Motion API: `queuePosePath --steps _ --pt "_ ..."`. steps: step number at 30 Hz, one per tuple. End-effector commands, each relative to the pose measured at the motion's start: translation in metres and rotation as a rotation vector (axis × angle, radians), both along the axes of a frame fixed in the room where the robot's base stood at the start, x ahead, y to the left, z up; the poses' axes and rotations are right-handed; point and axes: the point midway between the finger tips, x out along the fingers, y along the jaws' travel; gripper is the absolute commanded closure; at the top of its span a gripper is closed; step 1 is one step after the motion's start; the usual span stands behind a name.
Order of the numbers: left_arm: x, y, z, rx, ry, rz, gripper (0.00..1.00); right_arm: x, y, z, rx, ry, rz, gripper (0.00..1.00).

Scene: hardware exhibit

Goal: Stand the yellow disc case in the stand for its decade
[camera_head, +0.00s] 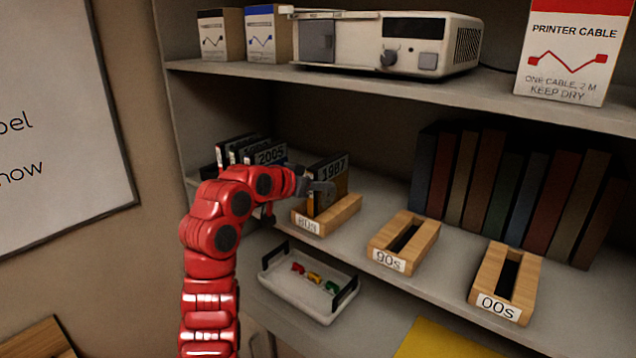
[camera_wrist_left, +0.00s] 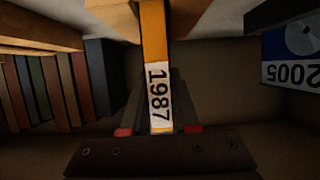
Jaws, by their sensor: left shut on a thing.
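The yellow disc case (camera_head: 341,184), labelled 1987, is upright at the wooden 80s stand (camera_head: 343,216) on the middle shelf. Its lower edge appears to be in the slot, but how deep it sits is hidden. My left gripper (camera_head: 322,192) is shut on the case from the left. In the left wrist view my fingers (camera_wrist_left: 158,130) are on both sides of the yellow spine (camera_wrist_left: 153,35) with its white 1987 label. The 90s stand (camera_head: 403,240) and the 00s stand (camera_head: 507,282) are empty. My right gripper is not in view.
Several dark cases, one marked 2005 (camera_head: 270,156), stand behind my left arm; it also shows in the left wrist view (camera_wrist_left: 290,73). Books (camera_head: 515,180) line the back right. A white tray (camera_head: 330,312) with small coloured pieces is in front. A projector (camera_head: 385,42) is on the shelf above.

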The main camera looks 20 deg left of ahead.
Motion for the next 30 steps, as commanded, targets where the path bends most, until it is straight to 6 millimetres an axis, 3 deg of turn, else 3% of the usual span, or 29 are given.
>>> queuePosePath --steps 9,21,22,27,30 --pt "-0.0001 -0.0001 -0.0134 0.000 -0.001 0.000 1.00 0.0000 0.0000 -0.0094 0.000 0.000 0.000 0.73" --pt "0.0000 0.0000 -0.0131 0.000 -0.001 0.000 1.00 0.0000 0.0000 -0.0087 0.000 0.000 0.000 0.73" --pt "0.0000 0.0000 -0.0132 0.000 -0.001 0.000 0.65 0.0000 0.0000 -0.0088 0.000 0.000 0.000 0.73" --pt "0.0000 0.0000 -0.0134 0.000 -0.001 0.000 0.35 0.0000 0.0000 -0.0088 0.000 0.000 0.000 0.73" --pt "0.0000 0.0000 -0.0134 0.000 -0.001 0.000 0.35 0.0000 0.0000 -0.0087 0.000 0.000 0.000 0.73"
